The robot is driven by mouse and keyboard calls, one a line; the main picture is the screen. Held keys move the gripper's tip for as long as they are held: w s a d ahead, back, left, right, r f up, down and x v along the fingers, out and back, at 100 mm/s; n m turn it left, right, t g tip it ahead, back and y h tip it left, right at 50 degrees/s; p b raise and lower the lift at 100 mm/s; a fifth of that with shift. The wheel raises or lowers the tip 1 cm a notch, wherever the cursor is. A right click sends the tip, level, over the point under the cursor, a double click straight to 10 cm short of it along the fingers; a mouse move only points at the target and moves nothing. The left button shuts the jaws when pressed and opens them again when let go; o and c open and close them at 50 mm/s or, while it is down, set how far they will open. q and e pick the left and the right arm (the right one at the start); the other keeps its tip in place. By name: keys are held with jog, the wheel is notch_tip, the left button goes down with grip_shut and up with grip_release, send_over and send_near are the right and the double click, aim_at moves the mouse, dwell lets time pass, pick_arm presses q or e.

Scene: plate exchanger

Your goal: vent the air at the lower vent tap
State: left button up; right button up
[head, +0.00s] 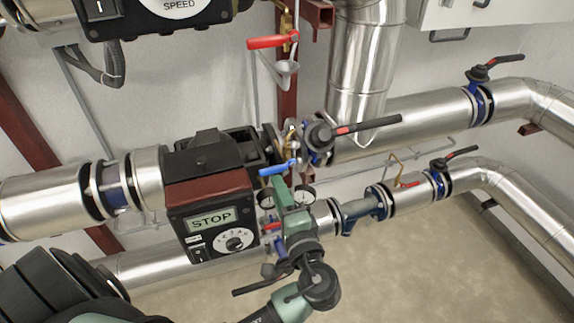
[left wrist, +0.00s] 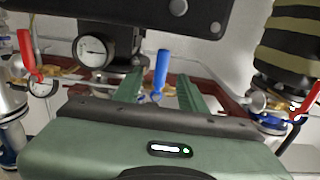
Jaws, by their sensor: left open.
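A small tap with a blue lever (head: 278,168) sits on brass fittings beside the pump unit. The blue lever also shows in the left wrist view (left wrist: 161,68), upright between and beyond my fingers. My left gripper (head: 280,183) is open just below the lever, its green fingers (left wrist: 160,94) pointing at it. Whether they touch it I cannot tell. Another small tap with a red lever (head: 272,42) sits higher up, above a metal funnel (head: 283,76). No label shows which tap is the vent. My right gripper is out of view.
The pump unit (head: 209,220) reads STOP and stands left of the gripper. A gauge (left wrist: 94,49) is close at the left wrist. A black-handled valve (head: 318,137) and silver pipes (head: 410,118) are at the right. Bare floor (head: 440,270) lies lower right.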

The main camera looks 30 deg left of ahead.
aim_at(271, 174)
pick_arm(q)
jog(key=p+x, duration=0.2)
jog(key=x, duration=0.5)
jog(key=shift+w+a+r+p, duration=0.1)
jog(key=shift+w+a+p, duration=0.05)
jog(key=shift+a+p, duration=0.15)
grip_shut()
dwell(1.1)
